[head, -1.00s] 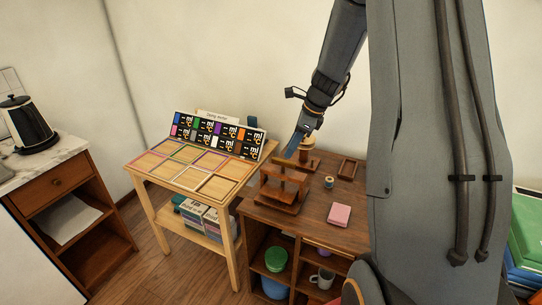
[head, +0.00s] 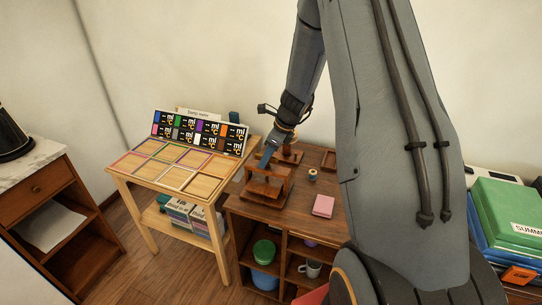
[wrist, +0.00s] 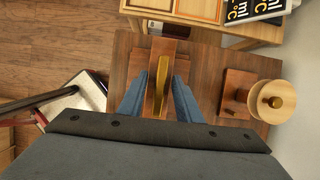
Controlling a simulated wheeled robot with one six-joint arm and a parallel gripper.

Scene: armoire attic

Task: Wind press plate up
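The small wooden press (head: 266,194) stands on the dark brown desk, at its left end. A brass bar handle (wrist: 161,88) lies across its top in the wrist view, over the dark wooden frame (wrist: 178,50). My gripper (head: 267,165) points down at the top of the press. In the wrist view my gripper (wrist: 158,95) has its two blue fingers apart, one on each side of the brass bar, with gaps between. The press plate's height is hard to tell, as the frame and my fingers hide part of it.
The dark desk (head: 290,208) also holds a pink block (head: 323,205), a small spool (head: 312,175) and a wooden stand with a round pale top (wrist: 277,100). A light wooden table (head: 125,172) with square frames adjoins it. Books (head: 505,215) are at the right.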

